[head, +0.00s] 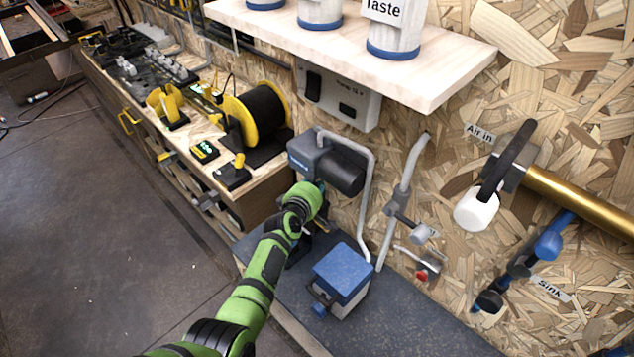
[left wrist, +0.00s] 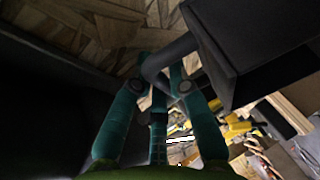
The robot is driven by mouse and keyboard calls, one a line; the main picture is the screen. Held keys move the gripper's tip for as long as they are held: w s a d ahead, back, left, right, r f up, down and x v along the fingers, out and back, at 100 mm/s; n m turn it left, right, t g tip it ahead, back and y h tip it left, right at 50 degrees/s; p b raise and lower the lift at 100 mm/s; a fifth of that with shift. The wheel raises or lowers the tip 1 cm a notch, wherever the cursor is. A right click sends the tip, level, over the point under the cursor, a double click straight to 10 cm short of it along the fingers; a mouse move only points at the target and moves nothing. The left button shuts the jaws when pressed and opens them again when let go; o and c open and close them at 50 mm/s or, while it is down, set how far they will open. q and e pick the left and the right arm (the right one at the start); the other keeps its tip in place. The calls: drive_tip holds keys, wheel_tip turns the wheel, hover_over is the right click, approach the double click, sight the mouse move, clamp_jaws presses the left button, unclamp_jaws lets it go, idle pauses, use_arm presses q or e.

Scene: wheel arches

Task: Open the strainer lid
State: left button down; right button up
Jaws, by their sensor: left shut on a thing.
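My left arm reaches from the bottom left in the head view, with its gripper (head: 320,191) close below the blue-grey and black pump-like unit (head: 338,170). In the left wrist view, the teal fingers (left wrist: 160,84) are shut on a curved dark grey bar (left wrist: 172,55). A dark boxy body (left wrist: 225,40) is beside the bar at upper right. In the head view the gripped part is hidden behind the gripper, so I cannot tell for sure whether it belongs to the strainer lid. My right gripper is not in view.
A blue-topped box (head: 342,270) with a dark handle stands on the dark bench (head: 400,318), right of my arm. Grey pipes (head: 395,205) rise along the chipboard wall. A pale shelf (head: 440,65) overhangs. A yellow reel (head: 258,112) sits on the left workbench.

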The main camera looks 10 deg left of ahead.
use_arm(q)
drive_tip(key=shift+s+f, duration=0.1)
drive_tip(key=shift+f, duration=0.1)
drive_tip(key=c, duration=1.1)
unclamp_jaws()
drive_tip(key=shift+c, duration=0.2)
drive_tip(key=shift+a, duration=0.1)
